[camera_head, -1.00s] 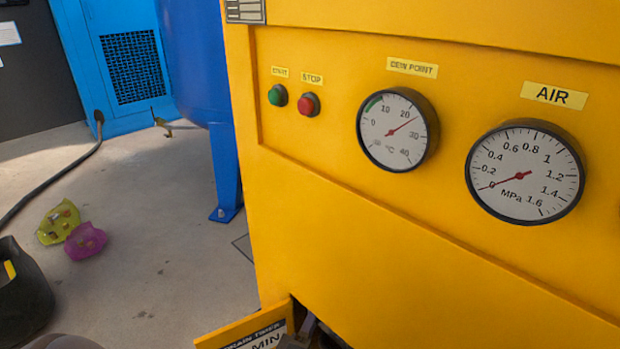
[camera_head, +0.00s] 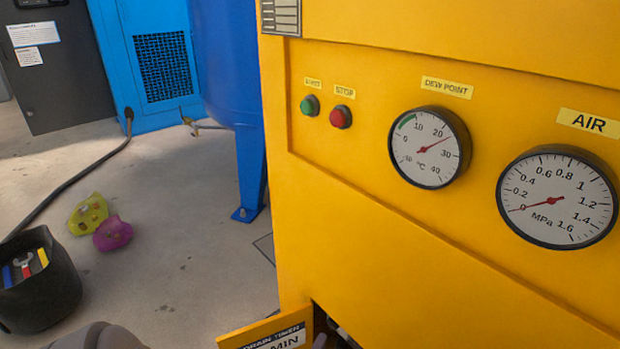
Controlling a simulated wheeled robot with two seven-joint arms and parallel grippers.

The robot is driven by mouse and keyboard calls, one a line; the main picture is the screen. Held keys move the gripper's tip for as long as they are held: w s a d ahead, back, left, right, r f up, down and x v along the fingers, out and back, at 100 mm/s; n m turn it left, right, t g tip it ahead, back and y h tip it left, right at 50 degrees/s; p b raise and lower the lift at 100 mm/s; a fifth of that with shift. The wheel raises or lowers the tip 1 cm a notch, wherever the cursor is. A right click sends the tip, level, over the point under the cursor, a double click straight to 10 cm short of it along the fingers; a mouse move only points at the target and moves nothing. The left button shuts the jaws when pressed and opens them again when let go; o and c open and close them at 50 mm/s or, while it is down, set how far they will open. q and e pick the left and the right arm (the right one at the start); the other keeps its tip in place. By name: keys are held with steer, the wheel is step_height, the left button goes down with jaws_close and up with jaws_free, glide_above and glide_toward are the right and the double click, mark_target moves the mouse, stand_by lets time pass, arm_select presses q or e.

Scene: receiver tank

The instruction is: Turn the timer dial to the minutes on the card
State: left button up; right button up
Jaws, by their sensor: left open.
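A yellow flap (camera_head: 262,326) stands out from the foot of the yellow cabinet at the bottom edge. The timer dial is not visible. Only a small part of my left gripper (camera_head: 326,340) shows at the bottom edge, by this opening; it is open, and whether it touches anything is hidden. My right gripper is not in view.
The yellow cabinet (camera_head: 400,260) carries a green button (camera_head: 309,105), a red button (camera_head: 340,117), a dew point gauge (camera_head: 430,148) and an air gauge (camera_head: 558,197). A black bucket (camera_head: 40,295) stands at the lower left. Yellow and magenta lumps (camera_head: 112,233) lie on the floor.

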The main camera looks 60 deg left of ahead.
arm_select(q)
steer(key=v, duration=0.5)
steer(key=shift+s, duration=0.15)
steer(key=shift+o, duration=1.3)
steer(key=w+d+f+m+h, duration=0.3)
steer(key=d+m+h, duration=0.3)
steer(key=shift+m+h+p, duration=0.3)
steer(key=shift+h+p, duration=0.1)
steer(key=shift+p, duration=0.05)
steer(key=m+g+y+p, duration=0.1)
steer(key=m+g+y, duration=0.55)
steer(key=m, duration=1.65)
glide_toward(333, 326)
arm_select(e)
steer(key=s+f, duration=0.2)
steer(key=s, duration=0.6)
arm_select(q)
steer(key=shift+t+y, duration=0.75)
steer(key=w+a+f+b, duration=0.2)
steer(key=w+a, duration=0.1)
steer(key=w+a+f+b, duration=0.1)
steer(key=w+a+f, duration=0.1)
steer(key=shift+w+a, duration=0.2)
steer(key=shift+w, duration=0.05)
steer(key=shift+w+a, duration=0.15)
steer(key=shift+w, duration=0.05)
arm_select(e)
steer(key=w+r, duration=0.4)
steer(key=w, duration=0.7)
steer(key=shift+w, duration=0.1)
